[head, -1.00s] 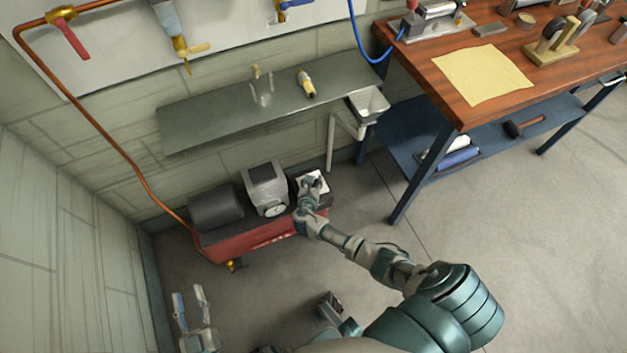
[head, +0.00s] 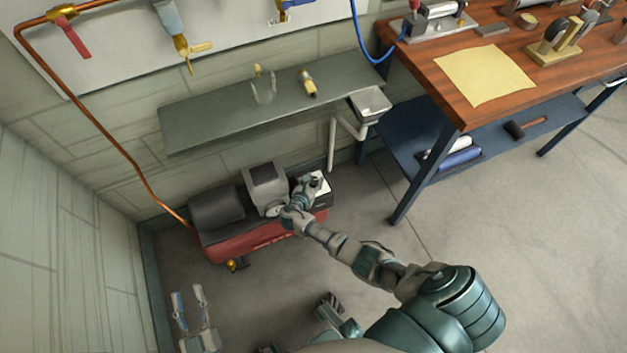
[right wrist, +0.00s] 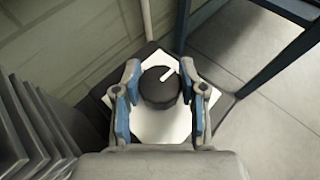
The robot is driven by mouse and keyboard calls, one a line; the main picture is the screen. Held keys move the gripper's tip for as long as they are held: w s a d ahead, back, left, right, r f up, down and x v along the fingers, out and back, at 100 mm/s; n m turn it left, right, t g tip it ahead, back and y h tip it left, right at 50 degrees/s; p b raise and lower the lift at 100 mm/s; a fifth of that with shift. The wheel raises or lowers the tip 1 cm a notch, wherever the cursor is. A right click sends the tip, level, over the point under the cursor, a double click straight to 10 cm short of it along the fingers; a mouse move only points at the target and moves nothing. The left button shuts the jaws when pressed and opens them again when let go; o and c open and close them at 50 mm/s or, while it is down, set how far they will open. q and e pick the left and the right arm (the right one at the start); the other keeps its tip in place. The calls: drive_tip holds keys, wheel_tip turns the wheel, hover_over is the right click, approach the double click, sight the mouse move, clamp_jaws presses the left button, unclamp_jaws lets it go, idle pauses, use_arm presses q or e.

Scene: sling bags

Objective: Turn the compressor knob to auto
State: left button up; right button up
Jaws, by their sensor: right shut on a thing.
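The red compressor (head: 240,243) stands on the floor against the wall. Its black round knob (right wrist: 160,90) sits on a white plate (right wrist: 165,128) at the compressor's right end. The gripper mostly hides the knob in the head view. Any marks on the plate are not legible. My left gripper (head: 187,300) is open and empty, low at the left, away from the compressor.
A grey box (head: 264,180) on the compressor stands just left of my right gripper. A wooden workbench (head: 455,55) with blue legs is at the right. A grey shelf (head: 230,108) hangs above the compressor. The floor (head: 480,240) at the right is clear.

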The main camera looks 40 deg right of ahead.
drive_tip(key=o, duration=1.1)
drive_tip(key=shift+s+a+f, duration=0.1)
drive_tip(key=shift+s+f, duration=0.1)
drive_tip(key=shift+f, duration=0.15)
drive_tip(key=shift+c, duration=0.2)
drive_tip(key=shift+o, duration=0.5)
drive_tip(key=shift+w, duration=0.1)
drive_tip(key=shift+r, duration=0.2)
drive_tip(key=v, duration=1.1)
drive_tip(key=shift+a, duration=0.4)
drive_tip(key=shift+r, duration=0.1)
